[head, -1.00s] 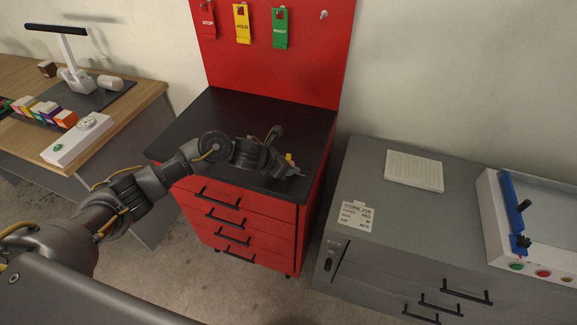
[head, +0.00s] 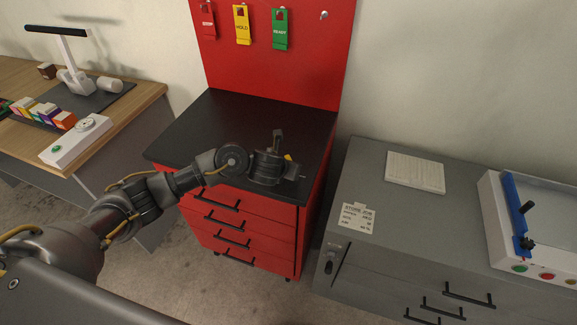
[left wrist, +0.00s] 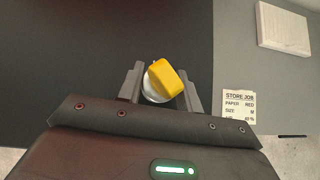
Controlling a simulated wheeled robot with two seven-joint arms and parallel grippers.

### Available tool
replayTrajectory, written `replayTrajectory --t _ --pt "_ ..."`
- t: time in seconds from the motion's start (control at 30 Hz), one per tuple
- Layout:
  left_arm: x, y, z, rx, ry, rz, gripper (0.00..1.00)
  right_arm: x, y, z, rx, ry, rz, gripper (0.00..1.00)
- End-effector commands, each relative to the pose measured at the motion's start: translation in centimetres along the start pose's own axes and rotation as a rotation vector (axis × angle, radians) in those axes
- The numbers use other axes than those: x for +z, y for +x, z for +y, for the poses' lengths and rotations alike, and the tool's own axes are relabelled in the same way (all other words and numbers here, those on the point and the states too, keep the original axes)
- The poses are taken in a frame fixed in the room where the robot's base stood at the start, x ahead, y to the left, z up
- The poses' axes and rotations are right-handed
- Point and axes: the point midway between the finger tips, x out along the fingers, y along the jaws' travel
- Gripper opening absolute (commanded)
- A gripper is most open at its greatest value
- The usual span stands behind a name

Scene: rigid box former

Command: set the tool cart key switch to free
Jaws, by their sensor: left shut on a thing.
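The red tool cart (head: 250,218) with a dark top stands in the middle of the head view. Its key switch has a yellow knob (left wrist: 167,77) on a round pale base (left wrist: 152,92), at the right front of the top. The knob sits slanted in the left wrist view, and only a bit of yellow (head: 288,157) shows in the head view. My left gripper (left wrist: 162,88) has one finger on each side of the knob and is shut on it. Any marks around the switch are hidden or too small to read. My right gripper is in neither view.
STOP, HOLD (head: 242,27) and READY (head: 281,30) tags hang on the red back panel. A grey cabinet (head: 400,225) stands at right with a job card (head: 357,217). A wooden desk (head: 130,115) is at left. The cart top behind my gripper is clear.

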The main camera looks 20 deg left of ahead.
Motion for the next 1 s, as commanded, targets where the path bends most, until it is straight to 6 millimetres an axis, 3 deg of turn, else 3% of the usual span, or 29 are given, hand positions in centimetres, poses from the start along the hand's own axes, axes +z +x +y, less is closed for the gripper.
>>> replayTrajectory --t 1.0 --pt "0.3 -0.1 0.0 0.359 -0.361 -0.002 0.12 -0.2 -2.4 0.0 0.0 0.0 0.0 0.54"
